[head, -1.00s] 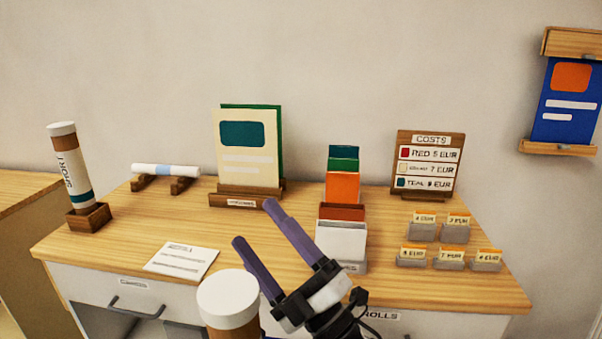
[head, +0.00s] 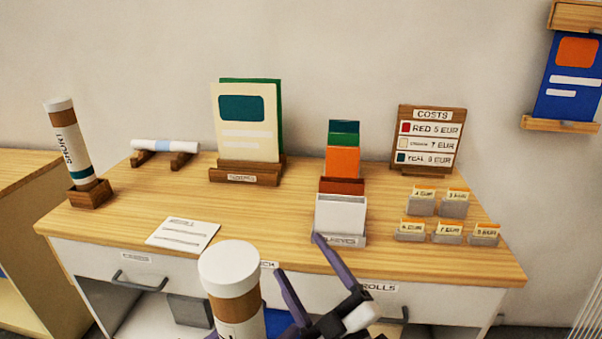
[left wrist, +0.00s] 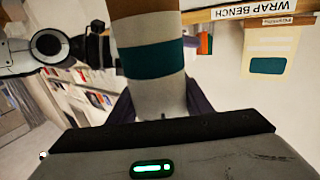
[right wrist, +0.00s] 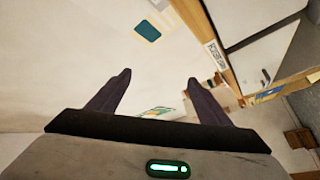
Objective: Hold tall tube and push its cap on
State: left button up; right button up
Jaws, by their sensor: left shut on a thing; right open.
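The tall tube (head: 238,318) stands upright at the bottom middle of the head view, with a brown band near its top. A white cap (head: 229,268) sits over its upper end; I cannot tell whether it is fully seated. My left gripper (left wrist: 160,108) is shut on the tube, which shows between its fingers in the left wrist view with its teal band (left wrist: 150,60). My right gripper (head: 298,255) is open and empty, to the right of the cap and apart from it. Its spread fingers (right wrist: 158,88) also show in the right wrist view.
A wooden bench (head: 270,215) lies beyond the tube. The bench middle is clear.

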jog(key=s+d+f+m+g+h, duration=0.3)
jog(key=s+d+f+m, duration=0.15)
jog(key=s+f, duration=0.45)
jog(key=s+d+f+m+g+h, duration=0.2)
jog(key=s+d+f+m+g, duration=0.15)
jog(key=s+d+f, duration=0.55)
jog(key=s+d+f+m+g+h, duration=0.3)
jog(key=s+f+m, duration=0.3)
jog(key=f, duration=0.6)
jog(key=w+a+r+n+t+y, duration=0.2)
jog(key=w+a+r+n+t, duration=0.2)
jog(key=w+r, duration=0.7)
jog(key=w+a+r+n+t+y, duration=0.3)
jog(key=w+a+r+n, duration=0.3)
jog(key=w+a+r, duration=0.3)
jog(key=shift+w+a+r+n+t+y, duration=0.3)
jog(key=shift+w+r+t, duration=0.65)
jog(key=shift+r, duration=0.85)
jog(key=shift+w+d, duration=0.15)
